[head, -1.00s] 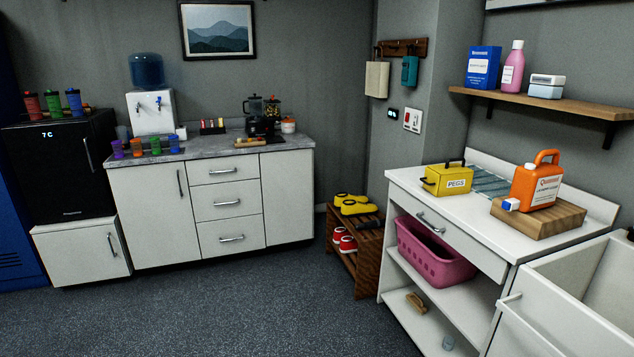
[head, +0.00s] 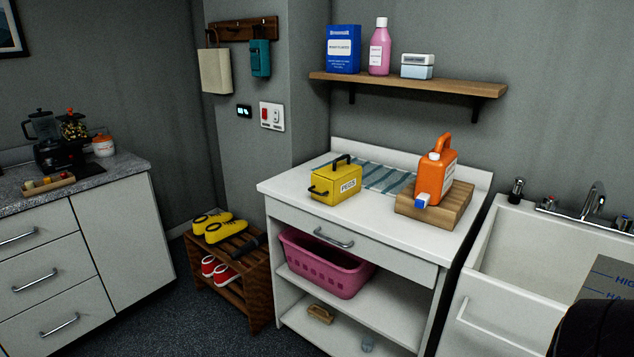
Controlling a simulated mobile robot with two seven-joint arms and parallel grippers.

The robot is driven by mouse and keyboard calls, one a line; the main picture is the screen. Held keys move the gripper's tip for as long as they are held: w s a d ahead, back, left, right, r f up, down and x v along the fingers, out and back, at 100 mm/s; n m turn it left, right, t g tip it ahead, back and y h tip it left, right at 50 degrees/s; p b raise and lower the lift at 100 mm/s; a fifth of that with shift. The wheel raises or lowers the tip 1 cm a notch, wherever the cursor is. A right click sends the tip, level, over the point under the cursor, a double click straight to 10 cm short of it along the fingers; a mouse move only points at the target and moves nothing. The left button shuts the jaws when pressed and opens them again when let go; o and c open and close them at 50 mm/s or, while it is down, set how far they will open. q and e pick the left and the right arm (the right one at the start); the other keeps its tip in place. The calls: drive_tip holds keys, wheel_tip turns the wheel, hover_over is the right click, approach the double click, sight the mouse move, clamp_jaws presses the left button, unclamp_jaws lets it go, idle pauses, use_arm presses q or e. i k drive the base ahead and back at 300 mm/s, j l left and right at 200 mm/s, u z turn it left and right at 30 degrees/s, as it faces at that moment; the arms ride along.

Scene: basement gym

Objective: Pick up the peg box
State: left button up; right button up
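The yellow peg box (head: 334,187), labelled PEGS, sits upright on the white counter (head: 296,203) at the centre of the head view. It has a dark handle on top and a dark handle at its left end. A striped blue-grey cloth lies behind it and a wooden block to its right. Neither of my grippers can be made out in this view.
An orange jug (head: 434,172) stands on the wooden block (head: 449,210). A white sink (head: 478,278) adjoins on the right. A shoe rack (head: 257,290) stands left of the counter. A pink basket (head: 325,268) sits below. A shelf (head: 410,83) hangs above.

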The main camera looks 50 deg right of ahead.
sight(346, 176)
drive_tip(key=i+z, duration=0.4)
drive_tip(key=i, duration=0.15)
drive_tip(key=i+j+z, duration=0.1)
drive_tip(key=i+z, duration=0.7)
drive_tip(key=i+j+z, duration=0.15)
drive_tip(key=z, duration=0.25)
drive_tip(key=i+j+z, duration=0.2)
drive_tip(key=z, duration=0.15)
drive_tip(key=i+j+z, duration=0.85)
